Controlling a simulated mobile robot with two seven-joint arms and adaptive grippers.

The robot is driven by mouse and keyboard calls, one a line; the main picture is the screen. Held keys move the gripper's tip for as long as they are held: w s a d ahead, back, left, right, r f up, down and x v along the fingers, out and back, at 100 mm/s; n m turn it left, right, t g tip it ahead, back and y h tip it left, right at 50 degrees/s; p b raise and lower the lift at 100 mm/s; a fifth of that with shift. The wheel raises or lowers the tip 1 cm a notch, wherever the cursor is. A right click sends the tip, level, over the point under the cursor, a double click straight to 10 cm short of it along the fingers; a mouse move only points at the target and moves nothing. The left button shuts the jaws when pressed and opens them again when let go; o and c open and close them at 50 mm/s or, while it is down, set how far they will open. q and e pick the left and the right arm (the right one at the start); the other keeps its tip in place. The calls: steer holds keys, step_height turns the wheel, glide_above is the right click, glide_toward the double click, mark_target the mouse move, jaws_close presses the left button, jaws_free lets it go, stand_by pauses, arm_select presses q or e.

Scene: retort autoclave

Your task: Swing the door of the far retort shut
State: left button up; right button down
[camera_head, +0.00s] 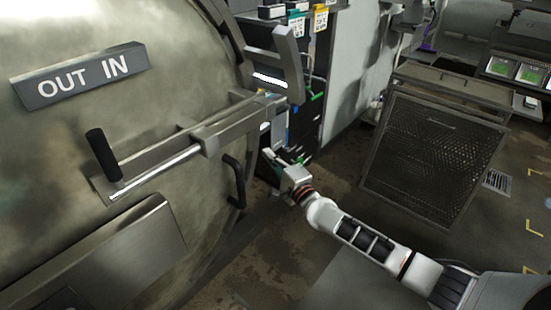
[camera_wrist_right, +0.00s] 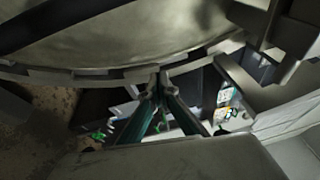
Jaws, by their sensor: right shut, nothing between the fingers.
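The large domed retort door (camera_head: 195,75) fills the left of the head view, with an "OUT IN" plate (camera_head: 80,75), a latch bar with a black grip (camera_head: 103,154) and a curved black handle (camera_head: 236,182). My right gripper (camera_head: 270,154) is shut and empty, beside the door's right edge and below the latch bar's end. In the wrist view its closed fingertips (camera_wrist_right: 157,84) point at the notched door rim (camera_wrist_right: 105,75); whether they touch it I cannot tell. How far the door stands open is unclear. My left gripper is out of view.
A perforated metal basket cart (camera_head: 430,145) stands right of my right arm. Dark cabinets with coloured labels (camera_head: 320,20) stand behind the door edge. Control screens (camera_head: 530,73) are at the far right. Stained floor (camera_head: 265,255) shows between the door and my arm.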

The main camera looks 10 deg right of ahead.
steer(key=s+a+f+n+g+y, duration=0.1)
steer(key=s+a+f+n, duration=0.1)
steer(key=s+f+n, duration=0.35)
steer(key=s+a+f+n+g, duration=0.1)
steer(key=s+f+n, duration=0.15)
steer(key=s, duration=0.65)
steer(key=s+a+f+n+g+y, duration=0.1)
steer(key=s+a+f+n, duration=0.15)
steer(key=s+f, duration=0.35)
steer(key=s+d+f+n+g+h, duration=0.2)
steer(key=s+d+f+n, duration=0.2)
steer(key=s, duration=0.6)
steer(key=s+d+f+n+g+h, duration=0.2)
steer(key=s+d+f+n, duration=0.3)
steer(key=s, duration=0.5)
steer(key=shift+d+f+h, duration=0.4)
steer(key=shift+d+h, duration=0.15)
steer(key=shift+h, duration=0.05)
